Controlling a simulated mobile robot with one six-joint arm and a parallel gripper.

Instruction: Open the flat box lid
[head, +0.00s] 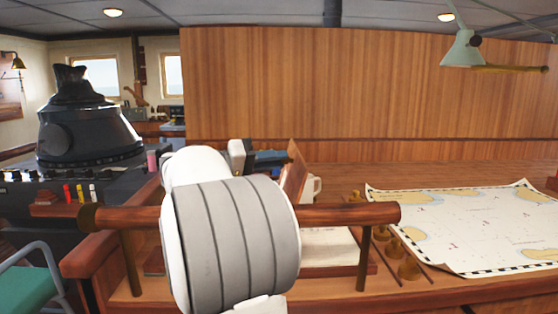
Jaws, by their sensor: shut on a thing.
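The flat box (330,247) lies on the wooden desk behind the rail, with a pale surface showing inside it. Its brown wooden lid (294,174) stands raised and steeply tilted at the box's left side, seen nearly edge-on. My gripper (278,160) is partly visible beyond my large white and grey arm link, at the upper left edge of the lid. It is shut on the lid, though its fingertips are hard to make out. My arm hides the lower part of the lid and the left part of the box.
A wooden rail (345,214) runs across the front of the box. A white mug (313,187) stands behind the lid. A chart (460,225) and brass pieces (410,268) lie to the right. A black console (88,130) and a green chair (25,290) are at left.

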